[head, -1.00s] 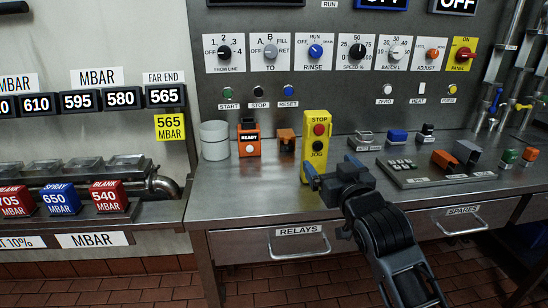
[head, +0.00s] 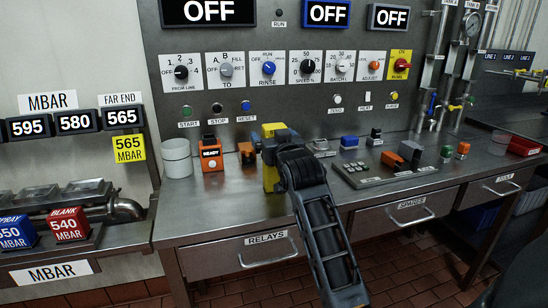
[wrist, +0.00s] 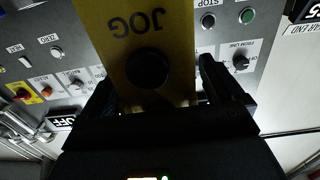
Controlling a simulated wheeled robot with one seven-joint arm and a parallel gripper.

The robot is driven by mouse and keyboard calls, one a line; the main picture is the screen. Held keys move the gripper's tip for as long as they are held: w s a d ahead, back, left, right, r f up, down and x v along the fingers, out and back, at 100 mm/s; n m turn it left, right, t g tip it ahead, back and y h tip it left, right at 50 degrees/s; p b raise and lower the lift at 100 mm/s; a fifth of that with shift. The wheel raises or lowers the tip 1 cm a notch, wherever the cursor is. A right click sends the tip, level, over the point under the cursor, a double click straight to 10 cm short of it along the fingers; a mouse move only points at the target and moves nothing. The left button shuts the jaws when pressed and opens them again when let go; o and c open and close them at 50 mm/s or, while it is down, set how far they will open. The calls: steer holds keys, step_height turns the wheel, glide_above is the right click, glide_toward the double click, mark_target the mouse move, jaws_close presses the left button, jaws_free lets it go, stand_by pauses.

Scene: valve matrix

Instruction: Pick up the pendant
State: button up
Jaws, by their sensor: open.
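The pendant (head: 271,180) is a yellow upright box on the steel bench, mostly hidden behind my gripper (head: 272,140) in the head view. In the wrist view the pendant (wrist: 128,30) fills the top middle, upside down, with the word JOG and a dark round button. My gripper (wrist: 163,88) is open, with one finger on each side of the pendant's width. The right finger looks apart from it. I cannot tell whether the left finger touches it.
An orange READY box (head: 211,154) and a small orange-brown block (head: 246,152) stand left of the pendant, with white round containers (head: 177,158) beyond. A keypad panel (head: 382,170) and small blocks lie to the right. The bench front is clear.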

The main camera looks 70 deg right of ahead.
steer(key=shift+w+d, duration=0.25)
steer(key=shift+d, duration=0.05)
steer(key=c, duration=1.7)
